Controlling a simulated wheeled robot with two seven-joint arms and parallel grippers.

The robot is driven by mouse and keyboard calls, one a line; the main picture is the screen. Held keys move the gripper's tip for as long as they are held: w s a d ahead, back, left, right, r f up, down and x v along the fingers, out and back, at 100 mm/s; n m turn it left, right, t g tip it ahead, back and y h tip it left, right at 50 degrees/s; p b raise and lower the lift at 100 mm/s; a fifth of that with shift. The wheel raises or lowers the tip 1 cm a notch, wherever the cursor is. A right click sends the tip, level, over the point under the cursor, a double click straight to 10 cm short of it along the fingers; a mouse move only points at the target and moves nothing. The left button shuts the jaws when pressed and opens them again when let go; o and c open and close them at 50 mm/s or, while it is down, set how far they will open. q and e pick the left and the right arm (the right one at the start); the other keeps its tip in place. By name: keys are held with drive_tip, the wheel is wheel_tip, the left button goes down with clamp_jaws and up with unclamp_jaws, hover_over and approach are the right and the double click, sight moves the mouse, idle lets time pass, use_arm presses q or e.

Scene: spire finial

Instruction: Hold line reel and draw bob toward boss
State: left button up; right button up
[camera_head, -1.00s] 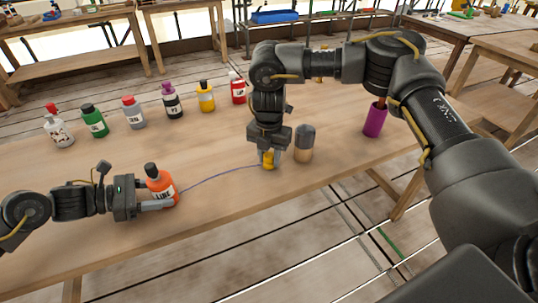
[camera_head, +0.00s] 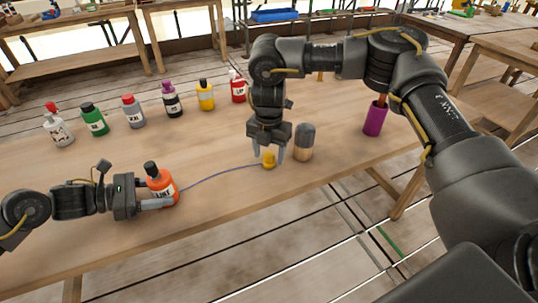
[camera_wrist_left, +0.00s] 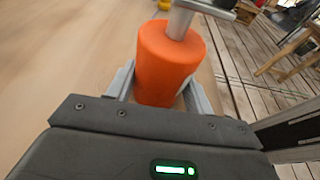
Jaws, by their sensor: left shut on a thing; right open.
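The line reel is an orange bottle-like body (camera_head: 161,188) with a dark cap and a partly hidden label, upright near the table's front edge. My left gripper (camera_head: 160,203) is shut around it. In the left wrist view the orange body (camera_wrist_left: 168,60) sits between the two fingers. A thin blue line (camera_head: 215,175) runs from the reel rightward to the small yellow bob (camera_head: 268,161) on the table. My right gripper (camera_head: 268,154) points down over the bob, its fingers open on either side. A tan cylinder with a dark grey top (camera_head: 304,143), possibly the boss, stands just right of the bob.
Several capped bottles stand in a row at the back, from a white one (camera_head: 59,130) to a red one (camera_head: 238,90). A purple cup (camera_head: 375,118) with a stick in it stands to the right. The table (camera_head: 220,215) is clear around the line.

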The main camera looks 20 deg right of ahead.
sight(269, 153)
wheel_tip(269, 153, up, 11)
idle(0.3)
drive_tip(key=shift+f, duration=0.1)
use_arm(q)
drive_tip(key=o, duration=0.8)
drive_tip(key=shift+o, duration=0.2)
drive_tip(key=shift+a, duration=0.1)
drive_tip(key=v, duration=1.2)
